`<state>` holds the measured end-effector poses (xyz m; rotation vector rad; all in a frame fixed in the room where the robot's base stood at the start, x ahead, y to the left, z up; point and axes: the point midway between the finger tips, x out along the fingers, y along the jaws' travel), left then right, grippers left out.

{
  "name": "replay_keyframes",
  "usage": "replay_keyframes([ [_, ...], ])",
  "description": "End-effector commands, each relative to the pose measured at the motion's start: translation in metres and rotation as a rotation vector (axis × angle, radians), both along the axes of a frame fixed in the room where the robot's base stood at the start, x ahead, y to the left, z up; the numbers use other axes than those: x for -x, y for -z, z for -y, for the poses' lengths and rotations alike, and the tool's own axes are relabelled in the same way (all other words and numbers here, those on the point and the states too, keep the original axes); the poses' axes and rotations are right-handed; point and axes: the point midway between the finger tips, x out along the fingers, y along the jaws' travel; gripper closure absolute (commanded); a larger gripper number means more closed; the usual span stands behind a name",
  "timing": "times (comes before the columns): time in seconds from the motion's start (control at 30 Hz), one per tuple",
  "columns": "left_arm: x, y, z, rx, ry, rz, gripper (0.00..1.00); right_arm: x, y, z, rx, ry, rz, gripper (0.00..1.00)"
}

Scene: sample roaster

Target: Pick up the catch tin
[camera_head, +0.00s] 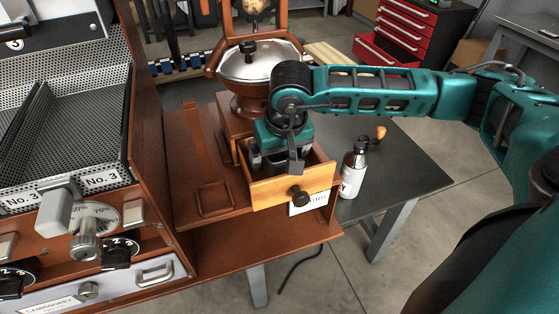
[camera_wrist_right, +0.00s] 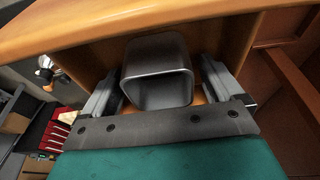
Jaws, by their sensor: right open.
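The catch tin (camera_wrist_right: 157,62), a grey metal box with rounded corners and an open top, stands in the pulled-out wooden drawer (camera_head: 292,189). In the right wrist view it sits between the two fingers of my right gripper (camera_wrist_right: 163,84). The fingers are apart, one on each side, with a gap visible beside the tin. In the head view my right gripper (camera_head: 280,166) points down into the drawer and hides most of what is inside. My left gripper is not in view.
The roaster (camera_head: 70,130) fills the left.

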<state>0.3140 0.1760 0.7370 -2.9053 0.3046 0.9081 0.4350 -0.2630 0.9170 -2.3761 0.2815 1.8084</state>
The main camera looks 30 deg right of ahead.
Motion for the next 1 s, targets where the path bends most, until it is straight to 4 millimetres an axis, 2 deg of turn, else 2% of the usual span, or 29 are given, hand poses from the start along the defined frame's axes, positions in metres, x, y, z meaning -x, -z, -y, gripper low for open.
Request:
replay_keyframes([
  [0.27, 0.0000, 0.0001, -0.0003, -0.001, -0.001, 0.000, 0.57, -0.0012, 0.0038, 0.0002, 0.000, 0.000, 0.001, 0.06],
  [0.87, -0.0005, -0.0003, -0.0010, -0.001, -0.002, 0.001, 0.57, -0.0013, 0.0032, 0.0003, 0.000, 0.000, 0.001, 0.64],
  [1.0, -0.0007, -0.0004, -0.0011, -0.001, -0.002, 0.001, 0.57, -0.0014, 0.0029, 0.0002, 0.000, 0.000, 0.002, 0.64],
])
